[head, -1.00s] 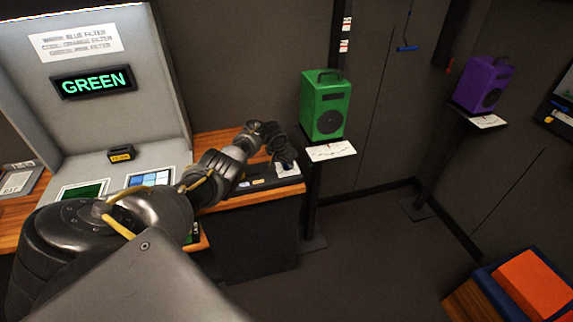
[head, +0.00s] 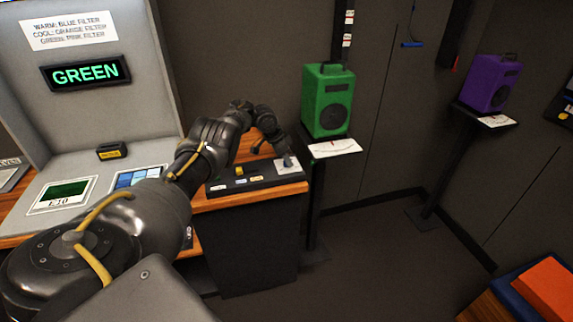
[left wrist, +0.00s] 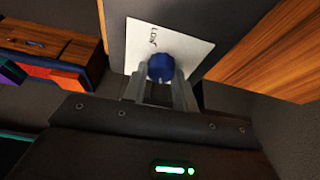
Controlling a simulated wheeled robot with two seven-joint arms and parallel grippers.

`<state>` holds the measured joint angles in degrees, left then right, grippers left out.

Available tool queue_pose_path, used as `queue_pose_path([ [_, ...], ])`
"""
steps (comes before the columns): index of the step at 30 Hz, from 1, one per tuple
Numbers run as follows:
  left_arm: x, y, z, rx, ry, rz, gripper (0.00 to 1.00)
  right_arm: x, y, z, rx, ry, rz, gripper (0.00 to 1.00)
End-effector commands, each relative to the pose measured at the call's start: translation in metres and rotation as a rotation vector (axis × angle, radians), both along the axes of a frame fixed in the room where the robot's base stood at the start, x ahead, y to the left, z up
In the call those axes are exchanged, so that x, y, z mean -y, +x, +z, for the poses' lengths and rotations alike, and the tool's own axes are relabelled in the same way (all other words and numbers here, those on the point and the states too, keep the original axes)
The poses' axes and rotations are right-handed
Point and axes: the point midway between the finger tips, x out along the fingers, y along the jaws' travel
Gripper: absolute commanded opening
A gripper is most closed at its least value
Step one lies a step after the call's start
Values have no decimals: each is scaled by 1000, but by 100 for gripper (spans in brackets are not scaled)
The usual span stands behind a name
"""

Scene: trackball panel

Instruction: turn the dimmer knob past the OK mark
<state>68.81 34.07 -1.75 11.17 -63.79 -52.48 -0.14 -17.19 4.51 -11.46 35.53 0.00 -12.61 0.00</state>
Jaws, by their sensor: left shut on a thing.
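The dimmer knob (left wrist: 160,67) is a small blue knob on a white plate (left wrist: 190,48); lettering that looks like "LOW" is on the plate. In the head view the plate (head: 283,168) lies at the right end of a dark control strip on the wooden desk. My left gripper (left wrist: 161,84) is shut on the knob, with one finger on each side. In the head view my left gripper (head: 285,155) reaches down over the plate. I cannot make out an OK mark; the fingers and knob cover part of the plate. My right gripper is not in view.
The dark strip (head: 222,184) also carries several small labels and a yellow part. A green speaker (head: 328,100) stands close to the right of the desk, a purple speaker (head: 488,84) farther right. A grey booth with a GREEN display (head: 86,73) is at left.

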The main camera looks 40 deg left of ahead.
Motion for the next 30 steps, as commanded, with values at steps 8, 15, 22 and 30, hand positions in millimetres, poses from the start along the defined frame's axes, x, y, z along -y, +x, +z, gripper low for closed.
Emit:
queue_pose_path([
  [8,0,-1,-1,-4,1,-14,5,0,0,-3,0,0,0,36],
  [15,0,-1,-1,-5,2,-13,31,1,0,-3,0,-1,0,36],
  [22,0,-1,0,-3,0,-12,50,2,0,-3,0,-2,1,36],
  [30,-1,-1,5,0,2,-14,50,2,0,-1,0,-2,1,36],
])
